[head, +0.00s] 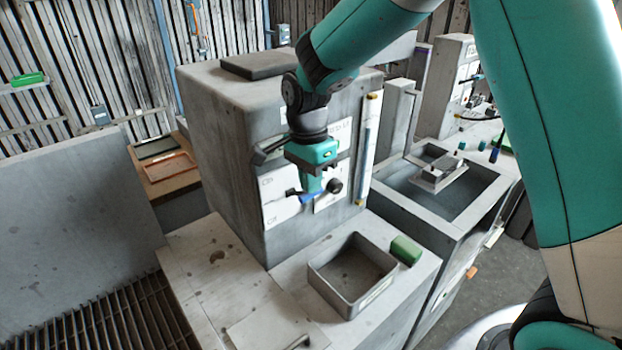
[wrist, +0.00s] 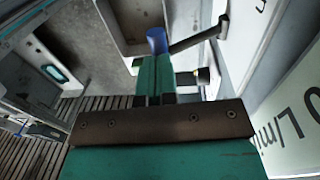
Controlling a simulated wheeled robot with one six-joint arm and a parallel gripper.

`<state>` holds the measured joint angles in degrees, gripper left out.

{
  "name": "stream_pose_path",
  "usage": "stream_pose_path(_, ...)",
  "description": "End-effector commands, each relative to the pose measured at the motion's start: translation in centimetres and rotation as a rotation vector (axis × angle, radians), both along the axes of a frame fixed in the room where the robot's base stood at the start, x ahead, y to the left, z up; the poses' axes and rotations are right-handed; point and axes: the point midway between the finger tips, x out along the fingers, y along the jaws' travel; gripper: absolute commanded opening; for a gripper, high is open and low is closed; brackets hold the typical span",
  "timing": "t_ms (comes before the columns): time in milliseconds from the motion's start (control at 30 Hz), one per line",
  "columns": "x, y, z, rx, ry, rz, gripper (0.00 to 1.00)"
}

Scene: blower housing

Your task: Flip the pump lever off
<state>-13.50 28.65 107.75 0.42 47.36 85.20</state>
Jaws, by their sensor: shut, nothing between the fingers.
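The pump lever (wrist: 195,40) shows in the wrist view as a dark rod with a blue end, running from a pivot on the housing's panel out to the left. Its blue grip (head: 308,198) also shows in the head view, low on the front of the grey housing (head: 225,150). My gripper (wrist: 154,65) is shut and empty, with its green fingertips just short of the blue end; I cannot tell whether they touch. In the head view my gripper (head: 312,185) points down in front of the panel and hides part of the lever.
A black knob (head: 334,186) sits right of the lever, close to my fingers. A dark handle (head: 268,150) sticks out higher on the left. Below are a grey open tray (head: 322,284) and a green block (head: 406,250). A basin (head: 395,190) stands at right.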

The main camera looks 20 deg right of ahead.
Motion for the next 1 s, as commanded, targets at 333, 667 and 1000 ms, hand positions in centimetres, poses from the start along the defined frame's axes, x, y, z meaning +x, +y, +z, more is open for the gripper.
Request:
stream_pose_path(333,-0.6,-0.2,-1.2,0.027,-0.082,0.000,0.00)
stream_pose_path(667,-2.2,-0.7,-4.3,0.109,-0.336,-0.001,0.00)
stream_pose_path(1000,-3.1,-1.1,-7.3,0.207,-0.639,-0.001,0.00)
